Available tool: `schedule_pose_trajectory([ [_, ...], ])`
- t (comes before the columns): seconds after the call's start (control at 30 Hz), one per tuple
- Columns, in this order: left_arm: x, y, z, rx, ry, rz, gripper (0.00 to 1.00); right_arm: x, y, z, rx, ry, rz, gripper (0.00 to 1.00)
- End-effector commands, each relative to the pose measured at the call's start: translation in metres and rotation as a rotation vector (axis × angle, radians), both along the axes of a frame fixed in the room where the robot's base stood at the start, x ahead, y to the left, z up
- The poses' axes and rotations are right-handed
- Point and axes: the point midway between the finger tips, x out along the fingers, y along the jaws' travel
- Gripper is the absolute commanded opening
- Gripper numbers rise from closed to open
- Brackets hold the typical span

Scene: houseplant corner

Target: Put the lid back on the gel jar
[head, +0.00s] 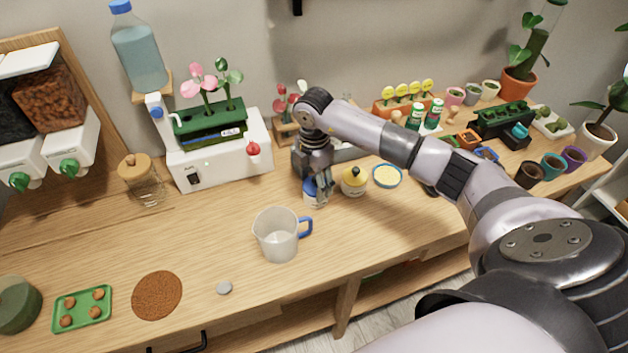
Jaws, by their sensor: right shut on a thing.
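A small jar with a blue top and a paler lower part (309,197) stands on the wooden table near the middle; I take it as the gel jar. My right gripper (322,192) points down at it and is shut on the blue lid (309,184). The fingers cover part of the lid and the jar's right side. The lid is at the jar's top; I cannot tell whether it sits fully on the rim. My left gripper is not in view.
A yellow pot with a dark knob (354,181) stands close to the right of the gripper, with a yellow-filled dish (387,176) beyond it. A clear jug (277,236) stands in front. A white planter unit (222,160) is behind left.

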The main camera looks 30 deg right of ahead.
Motion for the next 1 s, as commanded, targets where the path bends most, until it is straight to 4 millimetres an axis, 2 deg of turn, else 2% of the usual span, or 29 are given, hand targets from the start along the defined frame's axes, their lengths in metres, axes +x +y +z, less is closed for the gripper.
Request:
schedule_pose_trajectory([
  [0.03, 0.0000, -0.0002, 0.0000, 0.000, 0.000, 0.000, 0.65, 0.0000, -0.0001, 0.0001, 0.000, 0.000, 0.000, 0.40],
  [0.07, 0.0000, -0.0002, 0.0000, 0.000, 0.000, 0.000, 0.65, 0.0000, -0.0001, 0.0001, 0.000, 0.000, 0.000, 0.57],
  [0.4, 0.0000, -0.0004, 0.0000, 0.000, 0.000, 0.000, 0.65, -0.0001, 0.0000, 0.0000, 0.000, 0.000, 0.000, 0.80],
  [0.63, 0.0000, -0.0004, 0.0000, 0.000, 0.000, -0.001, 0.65, -0.0001, 0.0000, 0.0000, 0.000, 0.000, 0.000, 0.80],
  [0.93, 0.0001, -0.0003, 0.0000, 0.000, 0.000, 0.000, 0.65, -0.0001, 0.0000, -0.0001, 0.000, 0.000, 0.000, 1.00],
  [1.0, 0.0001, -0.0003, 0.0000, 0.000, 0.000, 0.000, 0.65, -0.0001, 0.0000, -0.0001, 0.000, 0.000, 0.000, 1.00],
])
